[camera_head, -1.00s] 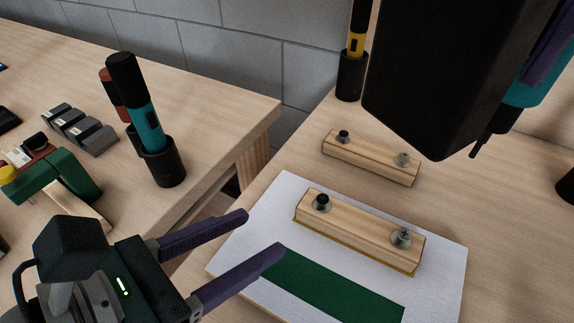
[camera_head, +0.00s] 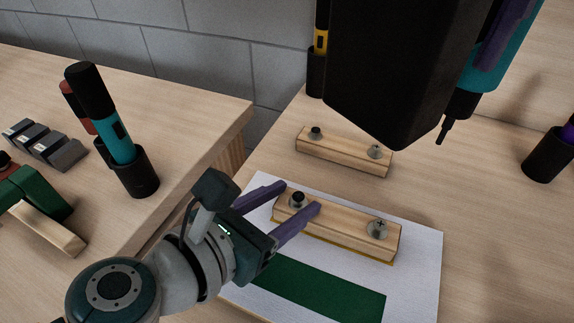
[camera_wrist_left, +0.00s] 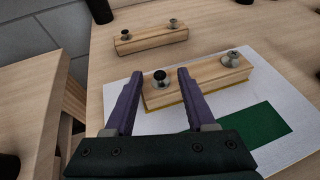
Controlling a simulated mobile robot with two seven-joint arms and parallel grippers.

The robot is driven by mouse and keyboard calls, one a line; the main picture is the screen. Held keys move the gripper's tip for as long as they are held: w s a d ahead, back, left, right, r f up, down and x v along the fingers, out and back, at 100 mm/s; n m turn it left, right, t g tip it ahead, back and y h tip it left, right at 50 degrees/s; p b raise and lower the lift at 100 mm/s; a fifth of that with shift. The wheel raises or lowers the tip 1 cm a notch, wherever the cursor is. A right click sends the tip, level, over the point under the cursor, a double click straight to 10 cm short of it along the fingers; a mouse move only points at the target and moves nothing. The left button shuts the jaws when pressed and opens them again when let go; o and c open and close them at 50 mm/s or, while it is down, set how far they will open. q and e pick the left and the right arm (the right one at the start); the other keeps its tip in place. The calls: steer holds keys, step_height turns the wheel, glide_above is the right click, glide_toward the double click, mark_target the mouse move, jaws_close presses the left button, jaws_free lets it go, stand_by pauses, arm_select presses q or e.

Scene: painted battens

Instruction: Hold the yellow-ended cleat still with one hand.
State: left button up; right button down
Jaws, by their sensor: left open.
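The wooden cleat with yellow along its lower edge (camera_head: 345,228) lies on a white sheet (camera_head: 425,285). My left gripper (camera_head: 300,194) is open at the cleat's left end, with the knob between the fingers. The left wrist view shows the open fingers (camera_wrist_left: 160,72) with the cleat (camera_wrist_left: 215,80) partly hidden behind one. I cannot tell whether they touch it. My right gripper (camera_head: 492,40), at the upper right, grips a teal driver (camera_head: 510,65) with its bit pointing down.
A second cleat (camera_head: 340,155) lies behind the sheet. A green strip (camera_head: 320,284) is on the sheet's front part. A black holder (camera_head: 550,150) stands at right.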

steer(key=shift+r, duration=0.1)
arm_select(q)
jaws_close()
stand_by(0.3)
arm_select(e)
steer(key=c, duration=1.1)
jaws_free()
jaws_close()
steer(key=shift+g+y, duration=0.3)
steer(key=shift+y, duration=0.1)
steer(key=s+a, duration=0.1)
steer(key=s+a+r, duration=0.1)
steer(key=s+a, duration=0.1)
steer(key=s+a+r, duration=0.1)
steer(key=s+a, duration=0.1)
steer(key=shift+s, duration=0.1)
